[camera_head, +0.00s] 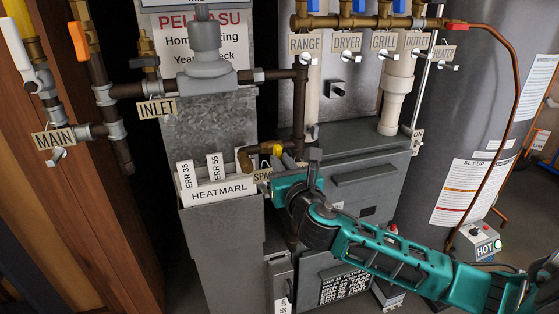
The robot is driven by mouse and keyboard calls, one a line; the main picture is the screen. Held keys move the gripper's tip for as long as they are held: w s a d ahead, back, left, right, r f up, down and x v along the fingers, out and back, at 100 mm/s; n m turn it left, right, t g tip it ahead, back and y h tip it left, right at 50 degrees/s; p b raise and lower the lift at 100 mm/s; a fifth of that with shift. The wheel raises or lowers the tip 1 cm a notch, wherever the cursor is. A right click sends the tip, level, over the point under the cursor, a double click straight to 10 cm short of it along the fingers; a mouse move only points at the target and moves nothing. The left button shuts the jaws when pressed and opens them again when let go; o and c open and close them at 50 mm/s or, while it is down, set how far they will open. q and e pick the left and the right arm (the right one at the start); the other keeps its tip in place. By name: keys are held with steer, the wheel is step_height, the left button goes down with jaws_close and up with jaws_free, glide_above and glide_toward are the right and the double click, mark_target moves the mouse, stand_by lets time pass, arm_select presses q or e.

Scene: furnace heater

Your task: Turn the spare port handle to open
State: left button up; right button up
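My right gripper (300,167), teal and dark grey, reaches in from the lower right, right beside the tag and just below the yellow part. I cannot tell if it touches the handle. Its fingers are mostly hidden, so its opening does not show. My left gripper is not in view.
A dark vertical pipe (299,110) rises behind my gripper. Tagged valves line the top, and the "MAIN" (54,138) and "INLET" (157,108) tags hang at left. A grey tank (440,130) stands at right.

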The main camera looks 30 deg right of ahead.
jaws_close()
steer(key=shift+n+p, duration=0.85)
steer(key=shift+n, duration=1.55)
